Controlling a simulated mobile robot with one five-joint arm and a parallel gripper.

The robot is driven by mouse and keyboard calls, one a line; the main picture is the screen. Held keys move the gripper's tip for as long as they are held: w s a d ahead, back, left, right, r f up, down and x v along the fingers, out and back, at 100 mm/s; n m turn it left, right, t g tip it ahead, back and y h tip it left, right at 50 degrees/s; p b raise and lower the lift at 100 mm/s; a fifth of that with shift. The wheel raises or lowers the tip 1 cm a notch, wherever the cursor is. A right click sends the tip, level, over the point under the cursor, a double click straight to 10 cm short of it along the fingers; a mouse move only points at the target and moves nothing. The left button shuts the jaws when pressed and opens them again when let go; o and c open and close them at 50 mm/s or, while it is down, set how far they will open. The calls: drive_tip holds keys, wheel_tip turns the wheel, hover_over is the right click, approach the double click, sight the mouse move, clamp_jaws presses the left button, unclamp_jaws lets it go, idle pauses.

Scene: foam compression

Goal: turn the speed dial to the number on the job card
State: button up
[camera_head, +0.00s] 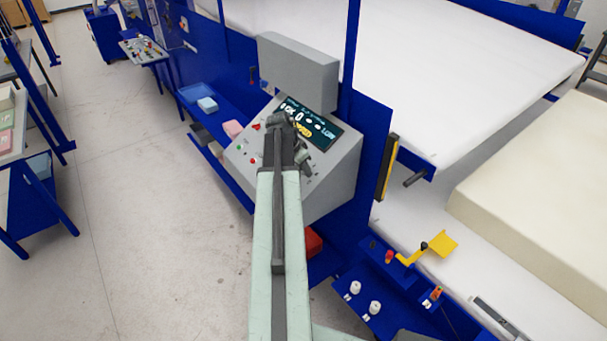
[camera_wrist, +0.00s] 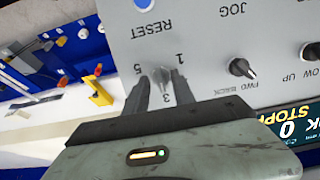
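The speed dial (camera_wrist: 162,76), a small grey knob with the numbers 5, 3 and 1 around it, is on the light grey control panel (camera_wrist: 203,52) in the upside-down wrist view. My gripper (camera_wrist: 160,80) is at the dial, with its fingers spread to either side of it. I cannot tell whether they touch it. In the head view my gripper (camera_head: 290,130) is over the console (camera_head: 335,180), and my arm hides the dial there. The dial's pointer direction is unclear. I see no readable job card.
The console's dark screen (camera_head: 318,125) shows a 0. A jog knob (camera_wrist: 242,68) and a blue reset button (camera_wrist: 145,4) are close to my fingers. A grey box (camera_head: 300,70) stands above the screen. A blue post and cream foam block (camera_head: 540,180) are to the right.

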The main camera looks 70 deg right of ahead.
clamp_jaws()
drive_tip(key=shift+d+r, duration=0.1)
drive_tip(key=shift+d, duration=0.05)
drive_tip(key=n, duration=0.2)
drive_tip(key=n+g, duration=0.1)
drive_tip(key=n, duration=0.2)
drive_tip(key=shift+w+a+n, duration=0.1)
drive_tip(key=shift+a+n, duration=0.1)
drive_tip(key=shift+n, duration=0.1)
drive_tip(key=n+b, duration=0.1)
drive_tip(key=n, duration=0.4)
drive_tip(key=shift+w+n+g, duration=0.1)
drive_tip(key=shift+n+g, duration=0.2)
drive_tip(key=shift+g, duration=0.1)
idle(0.3)
